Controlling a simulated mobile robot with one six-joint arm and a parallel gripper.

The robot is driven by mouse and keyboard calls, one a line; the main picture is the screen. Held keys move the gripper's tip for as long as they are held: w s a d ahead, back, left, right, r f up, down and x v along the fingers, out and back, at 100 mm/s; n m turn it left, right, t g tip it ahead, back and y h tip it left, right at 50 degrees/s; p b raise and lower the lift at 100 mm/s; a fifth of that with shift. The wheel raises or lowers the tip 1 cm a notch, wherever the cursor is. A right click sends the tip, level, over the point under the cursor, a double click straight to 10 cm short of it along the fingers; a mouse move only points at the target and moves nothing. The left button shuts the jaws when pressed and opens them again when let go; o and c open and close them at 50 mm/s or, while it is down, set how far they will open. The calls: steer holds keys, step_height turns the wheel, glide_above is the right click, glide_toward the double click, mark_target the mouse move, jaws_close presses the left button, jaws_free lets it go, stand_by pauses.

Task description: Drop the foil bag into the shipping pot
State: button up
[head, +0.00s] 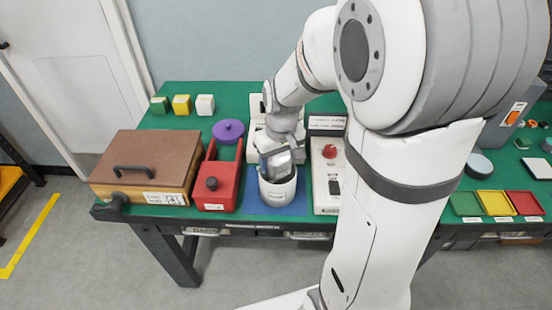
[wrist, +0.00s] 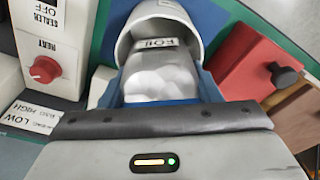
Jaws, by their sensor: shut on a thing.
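The foil bag (head: 276,162) is a silvery-white pouch at the mouth of the shipping pot. In the wrist view the bag (wrist: 158,82) shows a "FOIL" label and lies in front of the pot's opening. The shipping pot (head: 277,193) is a white cylinder standing on a blue mat; its rim also shows in the wrist view (wrist: 190,15). My gripper (head: 283,148) is directly above the pot, shut on the bag. The bag's lower end seems to reach into the pot's mouth, but how deep is hidden.
A red box with a black knob (head: 217,184) stands close left of the pot, and a white sealer unit (head: 328,178) with a red knob close right. A brown-lidded box (head: 147,164) is farther left. A purple lid (head: 228,130) lies behind. Green table shows at back left.

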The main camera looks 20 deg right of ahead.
steer(key=shift+r, duration=0.1)
steer(key=o, duration=1)
steer(key=shift+o, duration=0.2)
step_height(320, 180, up, 8)
steer(key=p, duration=0.6)
steer(key=shift+s, duration=0.1)
steer(key=s+r+m, duration=0.1)
steer(key=s+r, duration=0.2)
steer(key=s, duration=0.4)
steer(key=s+r+m+t, duration=0.1)
steer(key=s+r, duration=0.2)
steer(key=s, duration=0.4)
steer(key=shift+s+r+t, duration=0.15)
steer(key=shift+r+t, duration=0.15)
